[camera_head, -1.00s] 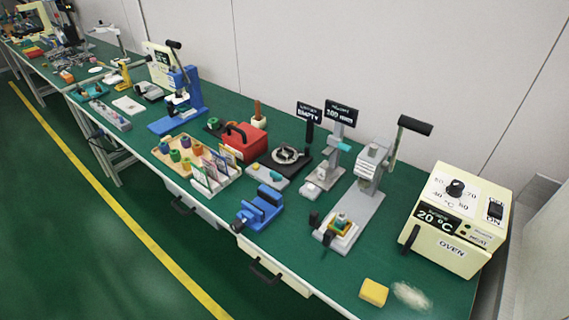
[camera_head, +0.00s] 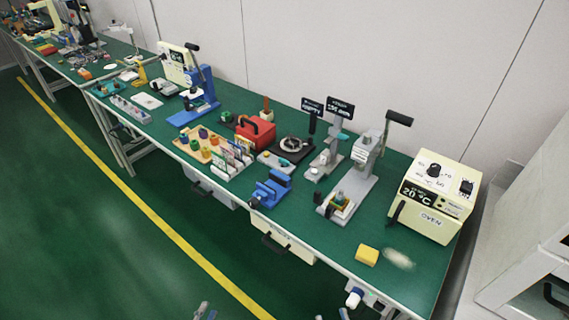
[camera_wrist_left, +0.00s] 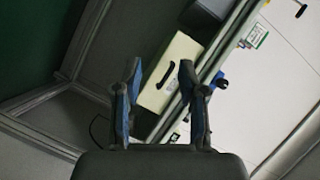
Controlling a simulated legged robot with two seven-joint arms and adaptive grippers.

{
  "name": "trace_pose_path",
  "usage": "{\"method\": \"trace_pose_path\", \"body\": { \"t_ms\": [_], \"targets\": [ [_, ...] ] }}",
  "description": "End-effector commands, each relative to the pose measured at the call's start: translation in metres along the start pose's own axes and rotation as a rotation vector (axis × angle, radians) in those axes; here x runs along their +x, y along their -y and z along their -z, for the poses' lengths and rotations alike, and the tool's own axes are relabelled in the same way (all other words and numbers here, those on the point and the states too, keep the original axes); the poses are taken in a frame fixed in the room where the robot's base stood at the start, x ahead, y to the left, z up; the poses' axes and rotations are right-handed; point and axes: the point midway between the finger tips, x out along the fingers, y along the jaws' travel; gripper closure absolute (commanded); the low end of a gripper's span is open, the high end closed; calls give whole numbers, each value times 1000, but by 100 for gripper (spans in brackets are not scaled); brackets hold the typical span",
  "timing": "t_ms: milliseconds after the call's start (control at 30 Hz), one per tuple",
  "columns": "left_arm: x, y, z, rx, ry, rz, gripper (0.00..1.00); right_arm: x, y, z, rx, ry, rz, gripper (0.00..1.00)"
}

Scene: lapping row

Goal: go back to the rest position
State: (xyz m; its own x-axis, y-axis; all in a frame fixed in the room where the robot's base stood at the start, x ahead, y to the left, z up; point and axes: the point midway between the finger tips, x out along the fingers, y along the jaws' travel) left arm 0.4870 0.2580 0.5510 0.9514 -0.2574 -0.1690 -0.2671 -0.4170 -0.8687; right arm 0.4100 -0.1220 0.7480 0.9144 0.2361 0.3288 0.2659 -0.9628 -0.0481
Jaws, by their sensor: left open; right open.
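My left gripper (camera_head: 205,311) shows only as its fingertips at the bottom edge of the head view, over the green floor in front of the bench. In the left wrist view the same gripper (camera_wrist_left: 160,75) is open, with two dark blue-lined fingers spread apart and nothing held between them. A cream drawer front with a black handle (camera_wrist_left: 167,75) shows beyond the fingers. My right gripper (camera_head: 331,316) shows only as small tips at the bottom edge of the head view, below the front edge of the bench. It is open, and most of it is cut off.
The long green bench (camera_head: 310,232) carries a blue vise (camera_head: 270,190), a red toolbox (camera_head: 255,134), a grey lever press (camera_head: 355,170), a cream oven (camera_head: 433,197) and a yellow block (camera_head: 367,256). A grey cabinet (camera_head: 525,235) stands at right. Floor in front is clear.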

Motion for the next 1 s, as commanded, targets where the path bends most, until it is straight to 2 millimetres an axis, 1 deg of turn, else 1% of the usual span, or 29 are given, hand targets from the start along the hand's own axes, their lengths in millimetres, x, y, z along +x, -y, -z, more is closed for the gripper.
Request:
{"method": "trace_pose_path", "body": {
  "t_ms": [33, 67, 100, 167, 200, 267, 300, 367, 400, 467, 500, 600, 633, 700, 767, 833, 1000],
  "targets": [
    [-7, 5, 2, -64, 58, -24, 59, 3, -2, -9, -10, 90, -1, 42],
    [-12, 1, -1, -108, 101, -47, 59, 0, -3, -23, -14, 161, -4, 42],
    [-21, -8, -5, -176, 165, -82, 59, -7, -6, -44, -20, 265, -8, 42],
    [-40, -24, -11, -289, 276, -142, 59, -24, -11, -78, -29, 443, -17, 42],
    [-56, -39, -13, -373, 362, -190, 59, -42, -15, -100, -34, 578, -25, 42],
    [-86, -63, -13, -500, 497, -264, 59, -79, -21, -133, -39, 792, -39, 42],
    [-108, -80, -11, -580, 589, -315, 59, -107, -25, -151, -41, 930, -49, 42],
    [-141, -105, -4, -686, 716, -384, 59, -154, -30, -172, -39, 1124, -64, 42],
    [-163, -120, 1, -746, 795, -427, 59, -183, -33, -180, -38, 1239, -74, 42],
    [-193, -140, 10, -821, 902, -484, 59, -225, -36, -188, -33, 1392, -86, 42],
    [-211, -150, 17, -863, 963, -516, 59, -249, -37, -190, -30, 1479, -92, 42],
    [-245, -169, 31, -932, 1078, -577, 59, -297, -39, -191, -22, 1641, -106, 42],
    [-253, -173, 34, -948, 1102, -589, 59, -307, -39, -190, -20, 1676, -109, 42],
    [-265, -180, 39, -968, 1142, -609, 59, -323, -39, -190, -17, 1729, -113, 42],
    [-270, -183, 41, -977, 1160, -619, 59, -331, -39, -190, -16, 1754, -115, 42],
    [-272, -185, 41, -980, 1167, -622, 59, -334, -39, -190, -15, 1764, -115, 42],
    [-271, -186, 40, -979, 1165, -621, 59, -334, -39, -191, -15, 1762, -115, 42]
  ]
}}
